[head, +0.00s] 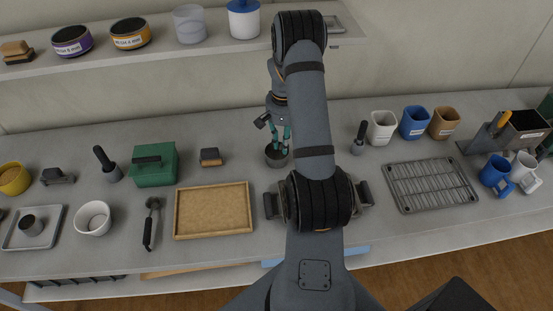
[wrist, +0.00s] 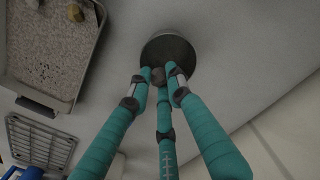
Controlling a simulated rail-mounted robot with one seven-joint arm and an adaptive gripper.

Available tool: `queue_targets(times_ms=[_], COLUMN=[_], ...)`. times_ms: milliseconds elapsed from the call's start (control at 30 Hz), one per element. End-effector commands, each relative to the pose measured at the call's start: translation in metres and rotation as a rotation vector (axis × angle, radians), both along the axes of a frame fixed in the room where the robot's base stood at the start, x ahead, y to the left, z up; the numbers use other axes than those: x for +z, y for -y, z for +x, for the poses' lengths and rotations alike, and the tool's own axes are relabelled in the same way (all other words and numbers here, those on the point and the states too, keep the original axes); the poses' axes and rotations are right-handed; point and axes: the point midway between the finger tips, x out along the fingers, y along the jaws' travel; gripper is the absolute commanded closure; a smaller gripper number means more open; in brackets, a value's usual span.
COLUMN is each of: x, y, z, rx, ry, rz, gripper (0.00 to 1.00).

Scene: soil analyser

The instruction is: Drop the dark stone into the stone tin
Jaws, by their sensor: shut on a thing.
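My gripper (head: 281,140) reaches down to the stone tin (head: 271,158), a round dark grey tin at the middle of the bench, partly hidden by my arm. In the wrist view my gripper's teal fingers (wrist: 159,82) are closed around the dark stone (wrist: 158,74), a small brownish-grey lump at the fingertips. The stone shows over the near part of the tin's round opening (wrist: 172,50). I cannot tell its exact height above the tin. The stone cannot be made out in the head view.
A speckled tray (wrist: 50,72) holding a yellowish stone (wrist: 75,12) lies beside the tin, mostly hidden behind my arm in the head view. A cork-coloured tray (head: 212,209), a green box (head: 153,172) and a dark-handled tool (head: 360,139) stand around. A wire rack (head: 430,184) lies right.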

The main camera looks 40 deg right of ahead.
Motion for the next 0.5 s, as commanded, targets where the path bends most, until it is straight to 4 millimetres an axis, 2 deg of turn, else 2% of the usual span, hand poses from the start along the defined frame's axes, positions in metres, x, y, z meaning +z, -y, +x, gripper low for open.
queue_targets(times_ms=[300,333,500], x=[-0.004,-0.004,-0.0039], y=[0.0001,0.0001,0.0], z=[0.0003,0.0003,0.0003], rx=[0.001,0.001,0.001], ry=[0.001,0.001,0.001], rz=[-0.001,-0.001,-0.001], gripper=[0.98,0.8,0.7])
